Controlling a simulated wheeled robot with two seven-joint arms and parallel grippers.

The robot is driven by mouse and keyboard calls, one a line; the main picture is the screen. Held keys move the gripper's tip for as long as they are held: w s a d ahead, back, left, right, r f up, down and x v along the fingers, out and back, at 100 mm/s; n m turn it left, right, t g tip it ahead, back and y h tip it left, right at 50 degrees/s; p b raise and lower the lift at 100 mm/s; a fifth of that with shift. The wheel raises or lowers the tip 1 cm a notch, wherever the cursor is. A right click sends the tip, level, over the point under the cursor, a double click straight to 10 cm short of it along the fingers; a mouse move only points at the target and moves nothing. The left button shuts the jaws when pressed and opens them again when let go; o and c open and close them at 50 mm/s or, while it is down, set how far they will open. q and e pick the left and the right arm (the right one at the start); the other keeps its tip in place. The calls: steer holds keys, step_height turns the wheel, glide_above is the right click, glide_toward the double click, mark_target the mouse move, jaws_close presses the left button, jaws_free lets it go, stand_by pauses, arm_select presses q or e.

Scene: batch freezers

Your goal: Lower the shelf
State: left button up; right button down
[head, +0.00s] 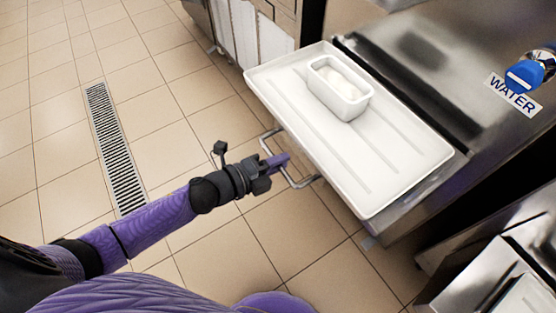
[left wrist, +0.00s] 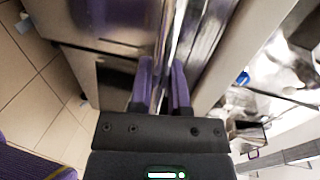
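The shelf (head: 400,150) is a white rectangular tray-like surface sticking out from the front of a steel machine. It looks roughly level. A bent metal bar handle (head: 297,184) shows below its left edge. My left gripper (head: 281,160) is at this bar, its purple fingers overlapping it. In the left wrist view the two fingers (left wrist: 163,88) stand a small gap apart, pointing at shiny metal edges. I cannot tell whether they press on the bar. My right gripper is not in view.
A white tub (head: 340,90) with pale contents stands on the shelf. The steel machine (head: 440,65) has a blue tap (head: 524,74) and a WATER label. A floor drain (head: 115,150) lies left.

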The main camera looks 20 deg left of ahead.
arm_select(q)
jaws_close()
steer(key=shift+f, duration=0.15)
stand_by(0.9)
